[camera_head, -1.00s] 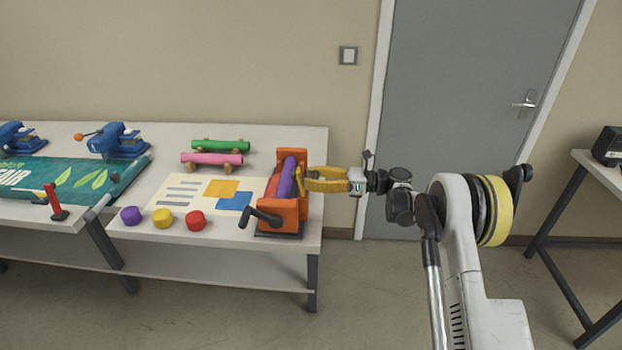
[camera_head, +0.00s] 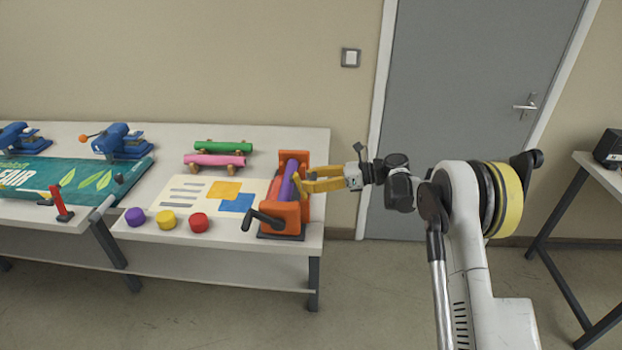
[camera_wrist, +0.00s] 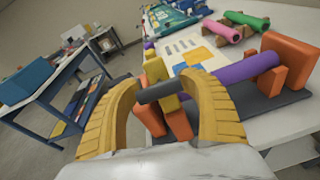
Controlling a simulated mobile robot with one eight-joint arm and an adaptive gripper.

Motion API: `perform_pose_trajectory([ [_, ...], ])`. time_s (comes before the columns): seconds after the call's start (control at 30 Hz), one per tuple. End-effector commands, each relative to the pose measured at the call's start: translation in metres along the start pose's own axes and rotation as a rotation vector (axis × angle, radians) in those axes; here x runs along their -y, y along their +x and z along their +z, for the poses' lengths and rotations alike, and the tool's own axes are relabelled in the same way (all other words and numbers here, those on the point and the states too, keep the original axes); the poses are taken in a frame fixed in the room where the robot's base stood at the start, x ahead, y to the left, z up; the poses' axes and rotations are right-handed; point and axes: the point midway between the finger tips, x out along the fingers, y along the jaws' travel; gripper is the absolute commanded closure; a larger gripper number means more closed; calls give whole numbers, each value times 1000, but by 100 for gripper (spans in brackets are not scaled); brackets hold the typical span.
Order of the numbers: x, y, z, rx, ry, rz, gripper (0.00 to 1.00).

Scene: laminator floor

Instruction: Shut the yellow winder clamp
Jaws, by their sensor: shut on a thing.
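The orange winder (camera_head: 292,215) stands at the right end of the table with a purple roll (camera_head: 289,180) lying in it. The roll also shows in the wrist view (camera_wrist: 245,68). The yellow winder clamp (camera_wrist: 158,74) is at the winder's near end in the wrist view, with a dark grey bar handle (camera_wrist: 160,92) across it. My yellow-fingered gripper (camera_wrist: 165,88) is shut on the clamp's handle, which lies between its fingertips. In the head view my gripper (camera_head: 301,183) reaches in from the right, and its fingers partly hide the clamp.
A dark crank (camera_head: 262,220) sticks out at the winder's front left. Purple, yellow and red knobs (camera_head: 198,222) line the front edge. Pink (camera_head: 215,160) and green rolls lie on racks behind a printed sheet (camera_head: 190,192).

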Motion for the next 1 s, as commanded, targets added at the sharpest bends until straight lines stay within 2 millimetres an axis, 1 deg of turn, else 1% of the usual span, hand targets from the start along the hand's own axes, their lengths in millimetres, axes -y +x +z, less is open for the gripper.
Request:
perform_pose_trajectory([
  [0.03, -2, 0, 7, -38, -2, -7, 92],
  [0.4, -4, 23, 13, -381, -14, -73, 92],
  [0.67, -4, 39, 11, -622, -24, -121, 92],
  [1.0, -3, 58, 4, -912, -35, -177, 92],
])
